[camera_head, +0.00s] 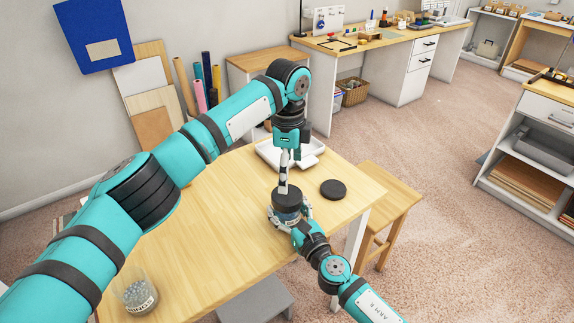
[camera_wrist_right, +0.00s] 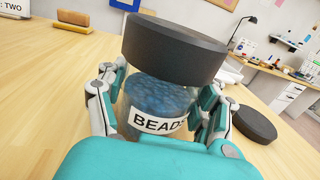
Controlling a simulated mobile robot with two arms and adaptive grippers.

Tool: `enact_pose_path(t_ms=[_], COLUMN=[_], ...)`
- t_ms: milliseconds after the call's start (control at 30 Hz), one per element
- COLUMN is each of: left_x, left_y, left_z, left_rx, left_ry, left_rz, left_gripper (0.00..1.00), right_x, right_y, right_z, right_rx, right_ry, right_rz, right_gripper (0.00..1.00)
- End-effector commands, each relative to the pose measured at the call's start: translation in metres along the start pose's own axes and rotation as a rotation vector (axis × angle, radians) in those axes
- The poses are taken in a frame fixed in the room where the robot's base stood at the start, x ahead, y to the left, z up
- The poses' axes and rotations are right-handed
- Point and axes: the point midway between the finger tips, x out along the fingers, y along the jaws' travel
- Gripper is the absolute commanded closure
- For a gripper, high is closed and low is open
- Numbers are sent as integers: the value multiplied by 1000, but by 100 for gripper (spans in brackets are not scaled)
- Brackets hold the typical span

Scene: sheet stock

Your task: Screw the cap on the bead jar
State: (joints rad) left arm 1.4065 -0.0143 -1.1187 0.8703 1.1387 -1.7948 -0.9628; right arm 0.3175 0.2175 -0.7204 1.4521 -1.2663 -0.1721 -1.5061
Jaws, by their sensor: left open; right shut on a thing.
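The bead jar (camera_wrist_right: 155,103) is clear, holds blue beads and has a white "BEADS" label. It also shows in the head view (camera_head: 288,217), partly hidden. My right gripper (camera_head: 290,220) is shut around the jar's sides; its fingers flank the jar in the right wrist view (camera_wrist_right: 160,110). A wide dark cap (camera_wrist_right: 173,47) is over the jar's mouth, and it also shows in the head view (camera_head: 286,198). Whether it is threaded on, I cannot tell. My left gripper (camera_head: 284,182) points down right above the cap, open; whether it touches the cap is unclear.
A second dark disc (camera_head: 333,189) lies on the table (camera_head: 225,205) right of the jar. A white tray (camera_head: 290,153) is behind. A glass jar of pale contents (camera_head: 135,292) stands at the near left. A wooden stool (camera_head: 388,200) stands at the table's right.

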Motion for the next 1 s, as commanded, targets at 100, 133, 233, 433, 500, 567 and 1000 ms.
enact_pose_path(t_ms=[100,133,233,433,500,567,1000], left_x=[-4,-4,-7,-10,-11,-11,-12], left_y=[0,0,1,3,3,3,4], left_z=[1,1,1,1,1,1,1], left_rx=[-269,-338,-566,-952,-1048,-1112,-1211], left_ry=[-1,-1,0,0,-1,-2,-2], left_rz=[-2,-2,0,2,3,4,6], left_gripper=[8,8,8,8,8,8,8], right_x=[0,0,0,0,0,0,0], right_y=[0,0,0,0,0,0,0], right_z=[-1,-1,-1,-1,-1,-1,-1], right_rx=[1,1,1,1,1,1,1], right_ry=[2,2,2,2,2,2,2], right_rz=[1,1,1,1,1,1,1], right_gripper=[100,100,100,100,100,100,100])
